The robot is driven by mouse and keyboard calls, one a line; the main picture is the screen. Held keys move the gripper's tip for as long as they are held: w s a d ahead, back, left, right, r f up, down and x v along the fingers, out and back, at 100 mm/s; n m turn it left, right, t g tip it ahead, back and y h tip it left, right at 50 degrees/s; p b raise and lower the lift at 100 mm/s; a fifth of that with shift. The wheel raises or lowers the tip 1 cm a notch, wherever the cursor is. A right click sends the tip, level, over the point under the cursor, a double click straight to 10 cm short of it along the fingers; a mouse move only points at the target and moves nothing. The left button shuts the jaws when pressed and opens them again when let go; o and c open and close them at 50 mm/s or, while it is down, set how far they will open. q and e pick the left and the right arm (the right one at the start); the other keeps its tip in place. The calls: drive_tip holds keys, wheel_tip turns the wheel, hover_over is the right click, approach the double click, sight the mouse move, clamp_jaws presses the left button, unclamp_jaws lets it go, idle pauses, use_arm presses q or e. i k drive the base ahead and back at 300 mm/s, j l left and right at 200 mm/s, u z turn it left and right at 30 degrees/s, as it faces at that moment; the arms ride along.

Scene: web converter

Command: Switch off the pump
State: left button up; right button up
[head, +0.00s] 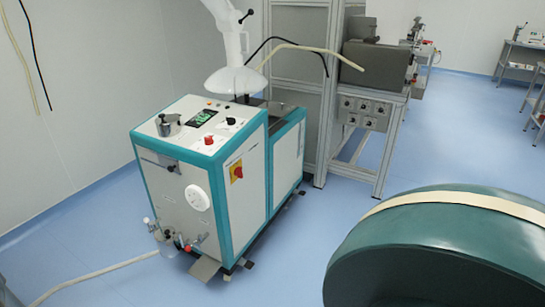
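A white cabinet with teal edges (243,205), apparently the pump unit, stands left of centre in the head view. Its sloped top has a lit green display (203,117), a red button (208,140), a black knob (230,121) and a metal pot (168,124). A red rotary switch on a yellow plate (236,172) is on its right side. I cannot read the switch's position. A white round dial (197,197) and small red-handled valves (188,248) are on the front. Neither of my grippers is in view.
A white extraction hood (234,80) hangs over the cabinet's back. A grey metal frame (295,60) with a control box (362,112) stands behind. A large green rounded body with a cream band (430,255) fills the lower right. A pale hose (105,270) crosses the blue floor.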

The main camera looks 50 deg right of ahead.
sight(230, 120)
drive_tip(key=z, duration=1.35)
drive_tip(key=i+j, duration=0.2)
drive_tip(key=i, duration=0.3)
drive_tip(key=i+j, duration=0.2)
drive_tip(key=i, duration=0.3)
drive_tip(key=i+j, duration=0.25)
drive_tip(key=i, duration=0.3)
